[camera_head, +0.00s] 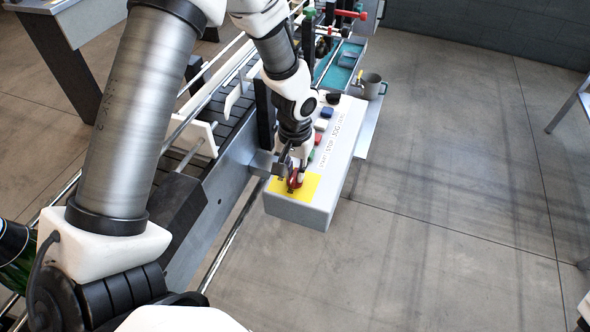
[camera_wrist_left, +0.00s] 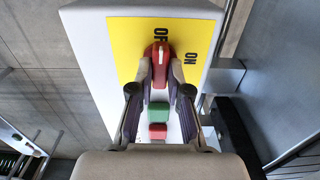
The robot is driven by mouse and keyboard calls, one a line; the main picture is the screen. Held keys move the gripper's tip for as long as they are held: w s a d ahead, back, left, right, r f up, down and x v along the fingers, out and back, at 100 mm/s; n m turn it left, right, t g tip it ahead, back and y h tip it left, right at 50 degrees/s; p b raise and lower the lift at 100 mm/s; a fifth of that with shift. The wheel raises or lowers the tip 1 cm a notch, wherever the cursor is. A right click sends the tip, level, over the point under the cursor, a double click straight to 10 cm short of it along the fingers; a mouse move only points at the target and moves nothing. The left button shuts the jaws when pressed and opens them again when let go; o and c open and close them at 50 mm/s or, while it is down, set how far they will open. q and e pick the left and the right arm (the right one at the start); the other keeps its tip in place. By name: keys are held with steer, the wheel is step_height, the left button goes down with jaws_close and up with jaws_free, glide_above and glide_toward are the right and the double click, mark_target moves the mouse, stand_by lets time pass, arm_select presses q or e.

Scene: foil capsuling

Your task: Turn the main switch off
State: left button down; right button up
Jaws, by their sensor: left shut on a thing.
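The main switch is a red handle (camera_head: 296,181) on a yellow plate (camera_head: 307,188) at the near end of a white control box (camera_head: 335,165). In the left wrist view the red handle (camera_wrist_left: 160,62) has a white line near its upper end. That end points up at the word OFF on the yellow plate (camera_wrist_left: 125,45); the word ON is to its right. My left gripper (camera_head: 291,172) is over the plate from above, its fingers shut on the handle, one on each side. My right gripper is not in view.
Green (camera_wrist_left: 160,112) and red (camera_wrist_left: 158,131) buttons lie just beyond the handle on the box. A conveyor (camera_head: 215,105) runs along the box's left. A grey mug (camera_head: 371,87) stands behind. The floor at right is open.

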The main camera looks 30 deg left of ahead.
mark_target(294, 174)
arm_select(q)
steer(key=shift+s+f, duration=0.1)
steer(key=shift+s, duration=0.1)
stand_by(0.3)
steer(key=c, duration=1.1)
jaws_free()
steer(key=shift+w, duration=0.1)
steer(key=shift+w+r, duration=0.1)
steer(key=shift+r, duration=0.35)
step_height(294, 174, up, 11)
steer(key=shift+r, duration=0.1)
